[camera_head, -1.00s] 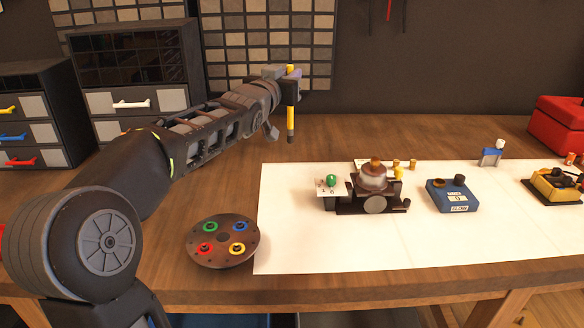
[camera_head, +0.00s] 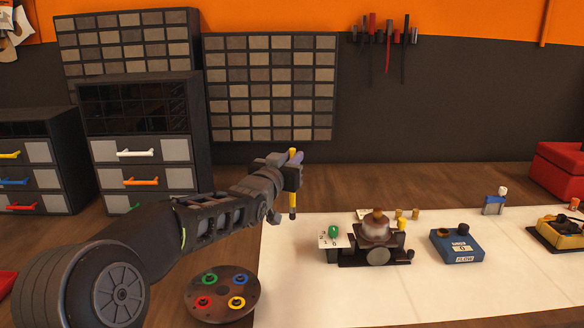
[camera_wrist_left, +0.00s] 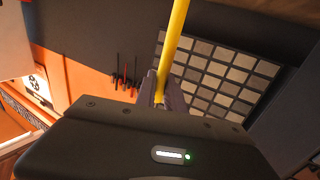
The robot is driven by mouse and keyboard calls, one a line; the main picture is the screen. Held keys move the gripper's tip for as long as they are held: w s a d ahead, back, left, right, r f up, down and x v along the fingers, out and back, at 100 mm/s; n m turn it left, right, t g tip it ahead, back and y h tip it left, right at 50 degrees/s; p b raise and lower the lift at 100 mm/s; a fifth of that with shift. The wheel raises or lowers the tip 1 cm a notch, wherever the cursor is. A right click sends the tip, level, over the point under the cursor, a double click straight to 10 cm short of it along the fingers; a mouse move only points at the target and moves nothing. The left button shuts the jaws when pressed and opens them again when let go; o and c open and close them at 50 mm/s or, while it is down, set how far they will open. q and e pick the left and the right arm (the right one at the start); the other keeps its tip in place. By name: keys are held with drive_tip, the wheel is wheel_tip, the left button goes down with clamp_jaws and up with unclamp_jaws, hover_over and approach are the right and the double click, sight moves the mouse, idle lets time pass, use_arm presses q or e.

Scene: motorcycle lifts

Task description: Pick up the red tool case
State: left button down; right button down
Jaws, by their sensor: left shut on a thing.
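A red case-like box (camera_head: 560,170) stands at the far right of the bench and is cut off by the picture's edge. I cannot tell for certain that it is the tool case. My left gripper (camera_head: 293,176) is over the left half of the bench, well away from the red box. It is shut on a thin yellow rod-like tool (camera_head: 292,200), which hangs upright with a dark middle part. The yellow rod also shows between the fingers in the left wrist view (camera_wrist_left: 175,42). My right gripper is not in view.
A white mat (camera_head: 300,290) carries a dark device (camera_head: 376,240), a blue box (camera_head: 457,245) and a yellow tray (camera_head: 560,235). A round disc (camera_head: 222,294) with coloured rings lies at its left. Drawer cabinets (camera_head: 150,150) stand at the back left. A red thing (camera_head: 6,283) shows at the left edge.

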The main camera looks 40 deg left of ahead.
use_arm(q)
wheel_tip(320, 180, down, 2)
drive_tip(key=shift+f, duration=0.1)
drive_tip(key=shift+f, duration=0.15)
drive_tip(key=c, duration=1.4)
unclamp_jaws()
drive_tip(key=shift+c, duration=0.2)
drive_tip(key=shift+s, duration=0.1)
drive_tip(key=b+v, duration=0.2)
drive_tip(key=v, duration=0.9)
drive_tip(key=shift+s, duration=0.4)
drive_tip(key=shift+d, duration=0.1)
